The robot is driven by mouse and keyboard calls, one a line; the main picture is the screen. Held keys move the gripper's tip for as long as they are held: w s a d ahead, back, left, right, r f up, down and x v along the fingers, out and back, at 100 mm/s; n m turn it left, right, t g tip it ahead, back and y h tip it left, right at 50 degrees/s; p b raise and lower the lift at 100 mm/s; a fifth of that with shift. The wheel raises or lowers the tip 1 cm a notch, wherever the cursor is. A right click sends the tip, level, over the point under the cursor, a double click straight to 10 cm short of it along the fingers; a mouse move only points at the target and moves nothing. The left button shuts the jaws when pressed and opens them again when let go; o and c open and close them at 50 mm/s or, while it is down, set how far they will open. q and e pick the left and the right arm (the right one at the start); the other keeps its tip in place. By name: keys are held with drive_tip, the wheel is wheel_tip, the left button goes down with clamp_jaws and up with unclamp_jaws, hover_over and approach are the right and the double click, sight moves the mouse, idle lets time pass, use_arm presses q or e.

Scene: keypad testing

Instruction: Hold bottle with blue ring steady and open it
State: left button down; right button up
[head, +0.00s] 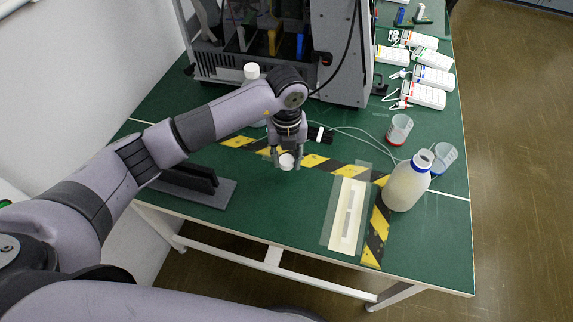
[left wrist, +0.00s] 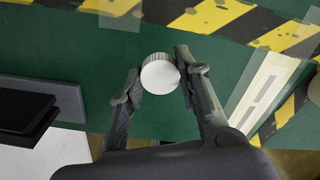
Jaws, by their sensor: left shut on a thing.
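The bottle with the blue ring (head: 406,184) stands upright at the right front of the green table. Its mouth is open, with no cap on it, and the blue ring sits around its neck. My left gripper (head: 287,160) is shut on a white cap (head: 287,161), held to the left of the bottle and apart from it. In the left wrist view the ribbed round cap (left wrist: 160,74) sits between the two fingertips (left wrist: 160,78). My right gripper is not in view.
Two clear cups, one with a red ring (head: 399,129) and one with blue (head: 444,157), stand beside the bottle. A flat pale strip (head: 348,214) lies left of it. A dark stand (head: 190,186) is at left. Another white-capped bottle (head: 251,71) stands behind my arm.

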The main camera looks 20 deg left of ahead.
sight(286, 174)
use_arm(q)
wheel_tip(286, 174, down, 4)
drive_tip(key=shift+f, duration=0.1)
drive_tip(key=shift+f, duration=0.2)
drive_tip(key=c, duration=1.2)
unclamp_jaws()
drive_tip(key=shift+r, duration=0.15)
